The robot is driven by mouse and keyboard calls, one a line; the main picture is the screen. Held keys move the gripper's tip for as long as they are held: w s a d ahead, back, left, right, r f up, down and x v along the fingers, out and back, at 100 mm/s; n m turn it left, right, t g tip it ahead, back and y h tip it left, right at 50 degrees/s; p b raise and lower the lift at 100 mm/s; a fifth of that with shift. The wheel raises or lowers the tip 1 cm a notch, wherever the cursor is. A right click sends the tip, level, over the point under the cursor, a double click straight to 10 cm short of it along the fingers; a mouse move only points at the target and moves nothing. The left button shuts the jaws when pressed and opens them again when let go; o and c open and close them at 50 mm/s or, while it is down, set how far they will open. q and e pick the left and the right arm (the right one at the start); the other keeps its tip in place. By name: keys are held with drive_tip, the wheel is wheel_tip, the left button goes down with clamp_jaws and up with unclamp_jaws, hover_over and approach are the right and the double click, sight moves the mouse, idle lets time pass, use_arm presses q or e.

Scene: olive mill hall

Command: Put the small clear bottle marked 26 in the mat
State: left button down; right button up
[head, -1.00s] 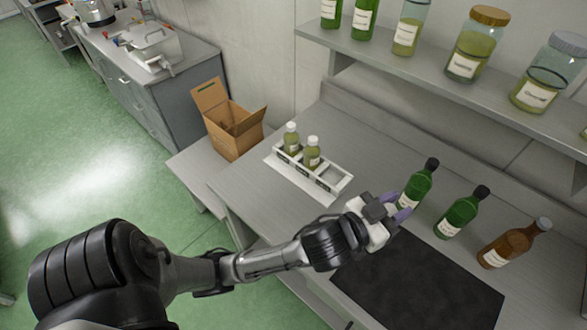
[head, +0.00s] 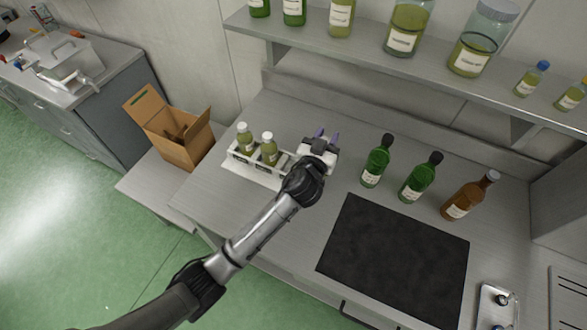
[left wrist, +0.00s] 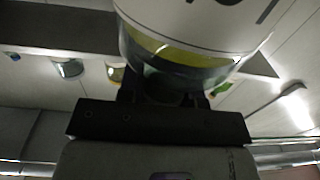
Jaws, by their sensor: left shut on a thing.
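My left gripper (head: 328,138), with purple fingertips, is over the counter just right of the white rack (head: 236,169). It is shut on a clear bottle (left wrist: 178,68), seen very close in the left wrist view, with yellow-green liquid and a white label whose marking is cut off. In the head view the gripper hides this bottle. Two small clear bottles with white caps, a left one (head: 245,140) and a right one (head: 269,152), stand in the rack; their numbers are too small to read. The black mat (head: 395,260) lies bare on the counter. My right gripper is out of view.
A left green bottle (head: 375,165), another green bottle (head: 420,180) and a brown bottle (head: 468,197) stand behind the mat. The shelf (head: 370,70) above holds several jars and bottles. An open cardboard box (head: 178,135) stands at the left.

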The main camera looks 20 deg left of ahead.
use_arm(q)
drive_tip(key=shift+w+d, duration=0.35)
drive_tip(key=shift+w, duration=0.1)
drive_tip(key=w+a+f+b, duration=0.2)
drive_tip(key=w+a+f, duration=0.1)
drive_tip(key=a+f, duration=0.7)
drive_tip(key=shift+w+a+f+b, duration=0.3)
drive_tip(key=shift+a+f+b, duration=0.1)
drive_tip(key=shift+f, duration=0.3)
drive_tip(key=shift+f, duration=0.25)
drive_tip(key=c, duration=0.8)
unclamp_jaws()
drive_tip(key=shift+r, duration=0.1)
